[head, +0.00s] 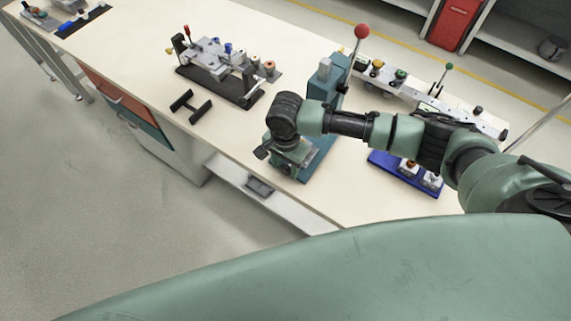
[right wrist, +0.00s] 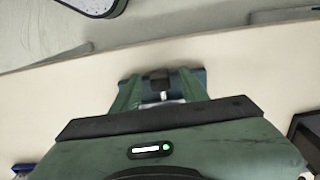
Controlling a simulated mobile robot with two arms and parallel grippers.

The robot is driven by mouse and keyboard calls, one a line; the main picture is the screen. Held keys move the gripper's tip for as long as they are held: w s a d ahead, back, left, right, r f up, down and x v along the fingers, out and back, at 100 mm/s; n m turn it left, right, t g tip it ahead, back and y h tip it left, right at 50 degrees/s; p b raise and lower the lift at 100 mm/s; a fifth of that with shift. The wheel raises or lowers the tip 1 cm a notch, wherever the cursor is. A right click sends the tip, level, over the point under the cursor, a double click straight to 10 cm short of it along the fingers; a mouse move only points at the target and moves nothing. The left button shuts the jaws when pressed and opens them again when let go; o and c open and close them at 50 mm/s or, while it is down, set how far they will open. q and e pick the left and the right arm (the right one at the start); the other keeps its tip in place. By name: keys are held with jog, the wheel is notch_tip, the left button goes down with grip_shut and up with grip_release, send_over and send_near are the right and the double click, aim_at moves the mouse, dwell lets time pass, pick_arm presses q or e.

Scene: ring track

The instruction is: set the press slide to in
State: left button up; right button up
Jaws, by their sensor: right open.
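The press (head: 322,85) is a teal-blue upright stand on the bench, with a lever ending in a red ball (head: 362,31). At its front low end a black handle (head: 262,153), which looks like the slide's, sticks out toward the bench's near edge. In the right wrist view the black handle (right wrist: 158,79) sits on a short silver rod, over the teal base (right wrist: 201,76). My right gripper (head: 288,158) points down over the press's front. Its open fingers (right wrist: 160,88) stand on both sides of the handle and rod; contact is not clear. The slide body is mostly hidden. My left gripper is out of view.
A grey fixture on a dark base (head: 215,70) and a black H-shaped part (head: 190,105) stand left of the press. A blue tray (head: 380,159) and a long panel with knobs (head: 400,84) lie to the right. Bare bench (head: 130,60) lies at left.

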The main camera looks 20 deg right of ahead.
grip_shut()
jog(key=shift+w, duration=0.15)
dwell(1.2)
